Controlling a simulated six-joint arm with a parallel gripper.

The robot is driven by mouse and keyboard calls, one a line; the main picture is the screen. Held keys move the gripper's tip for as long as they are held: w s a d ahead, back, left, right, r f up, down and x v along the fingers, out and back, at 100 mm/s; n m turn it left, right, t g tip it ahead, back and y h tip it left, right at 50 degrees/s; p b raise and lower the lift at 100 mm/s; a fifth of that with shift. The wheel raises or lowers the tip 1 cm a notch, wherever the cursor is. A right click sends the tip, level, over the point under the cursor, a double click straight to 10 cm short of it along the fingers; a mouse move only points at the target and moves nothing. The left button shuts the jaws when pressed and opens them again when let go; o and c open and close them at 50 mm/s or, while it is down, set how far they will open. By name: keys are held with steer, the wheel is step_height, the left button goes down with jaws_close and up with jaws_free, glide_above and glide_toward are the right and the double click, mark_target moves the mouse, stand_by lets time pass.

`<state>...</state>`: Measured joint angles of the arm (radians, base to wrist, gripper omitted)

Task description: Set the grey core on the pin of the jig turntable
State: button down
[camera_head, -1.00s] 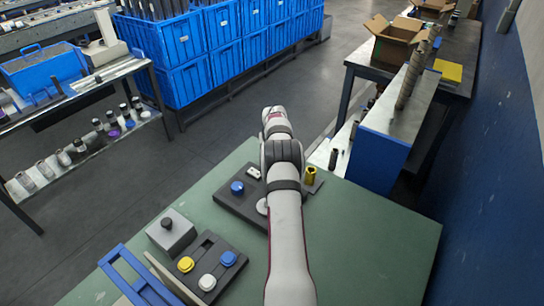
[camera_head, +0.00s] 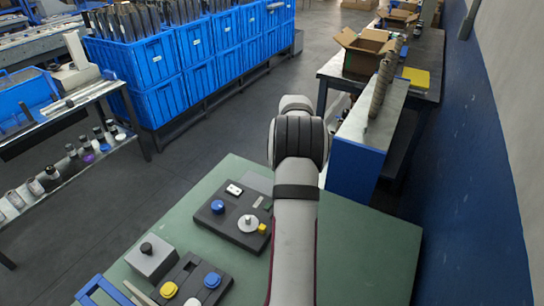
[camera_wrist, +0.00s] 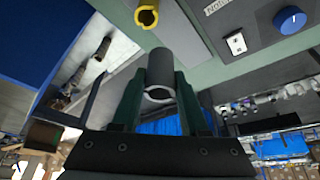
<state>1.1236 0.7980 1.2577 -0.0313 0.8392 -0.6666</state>
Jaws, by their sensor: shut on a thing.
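The grey core (camera_wrist: 160,68) is a short hollow tube. In the wrist view it sits between the two dark green fingers of my gripper (camera_wrist: 159,82), which is shut on it. Its open end faces the camera. In the head view my arm hides both gripper and core. The jig turntable (camera_head: 248,225) is a pale round disc with a short upright pin, on a dark board in the head view. The pin looks bare. I cannot make out the turntable in the wrist view, and the core's distance from the pin cannot be told.
A yellow tube (camera_wrist: 147,14) shows ahead of the core in the wrist view. A grey button box (camera_head: 151,258) stands front left. The green table (camera_head: 345,245) is clear at right.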

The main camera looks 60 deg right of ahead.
steer(key=a+r+n+t+y, duration=0.15)
steer(key=a+n+y, duration=0.25)
steer(key=a+n, duration=1.05)
steer(key=shift+w+a+f+m+y, duration=0.15)
steer(key=shift+a+f+m, duration=0.3)
steer(key=shift+f, duration=0.35)
steer(key=shift+w+a+f+m+y, duration=0.1)
steer(key=shift+a+f+m, duration=0.2)
steer(key=shift+a+f, duration=0.4)
steer(key=shift+w+a+f+m+y, duration=0.15)
steer(key=shift+a+f+m, duration=0.25)
steer(key=shift+f, duration=0.5)
steer(key=shift+d+f, duration=0.1)
steer(key=shift+f, duration=0.3)
steer(key=shift+f, duration=0.6)
steer(key=shift+f, duration=0.1)
steer(key=shift+f, duration=0.95)
